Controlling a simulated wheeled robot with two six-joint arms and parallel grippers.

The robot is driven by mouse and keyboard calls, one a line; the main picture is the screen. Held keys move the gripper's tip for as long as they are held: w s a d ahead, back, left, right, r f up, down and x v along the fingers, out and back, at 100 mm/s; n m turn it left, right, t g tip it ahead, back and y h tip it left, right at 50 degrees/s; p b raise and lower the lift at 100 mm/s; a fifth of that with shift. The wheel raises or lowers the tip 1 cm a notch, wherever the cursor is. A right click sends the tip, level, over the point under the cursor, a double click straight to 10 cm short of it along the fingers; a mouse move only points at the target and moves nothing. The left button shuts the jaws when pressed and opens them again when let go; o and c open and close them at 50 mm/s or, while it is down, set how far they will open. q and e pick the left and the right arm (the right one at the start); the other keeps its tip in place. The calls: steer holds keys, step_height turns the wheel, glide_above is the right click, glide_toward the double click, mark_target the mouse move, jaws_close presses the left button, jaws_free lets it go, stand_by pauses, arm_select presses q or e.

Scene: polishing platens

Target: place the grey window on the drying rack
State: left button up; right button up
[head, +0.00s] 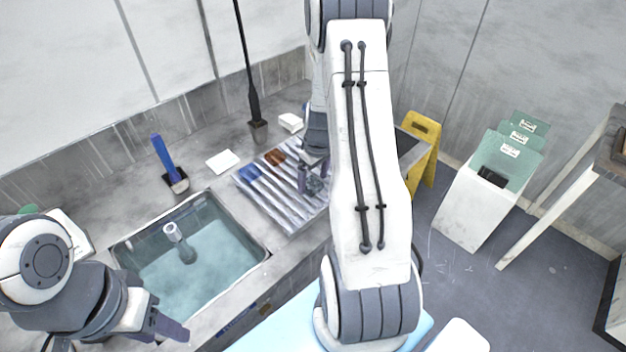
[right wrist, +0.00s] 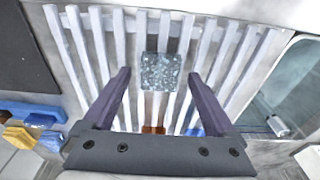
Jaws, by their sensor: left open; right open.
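The grey window (right wrist: 161,72) is a speckled square lying flat across the pale slats of the drying rack (right wrist: 92,45) in the right wrist view. My right gripper (right wrist: 160,80) is open, with one finger on each side of the window and a gap to both. In the head view the drying rack (head: 266,192) stands on the counter right of the sink, and my right gripper (head: 314,174) is over its right part, partly hidden by my arm. The grey window (head: 315,187) shows there only in part. My left gripper (head: 165,328) is open and empty at the sink's near-left edge.
The water-filled sink (head: 205,270) is left of the rack. A blue-handled tool (head: 163,155) and white blocks (head: 222,161) stand behind. A yellow sign (head: 422,135) is at right.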

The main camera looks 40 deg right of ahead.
mark_target(317, 187)
step_height(317, 187, up, 11)
steer(key=s, duration=0.2)
steer(key=w+a+r+n, duration=0.1)
steer(key=a+r, duration=0.2)
steer(key=a, duration=0.7)
steer(key=s+a+r+n, duration=0.2)
steer(key=s+a, duration=0.1)
steer(key=a, duration=0.9)
steer(key=s+a+n, duration=0.1)
steer(key=s+a, duration=0.5)
steer(key=s, duration=0.2)
steer(key=s+a+n+g, duration=0.1)
steer(key=s+a+n, duration=0.1)
steer(key=s+a, duration=0.4)
steer(key=s+r, duration=0.1)
steer(key=s, duration=0.2)
steer(key=shift+y+b, duration=0.4)
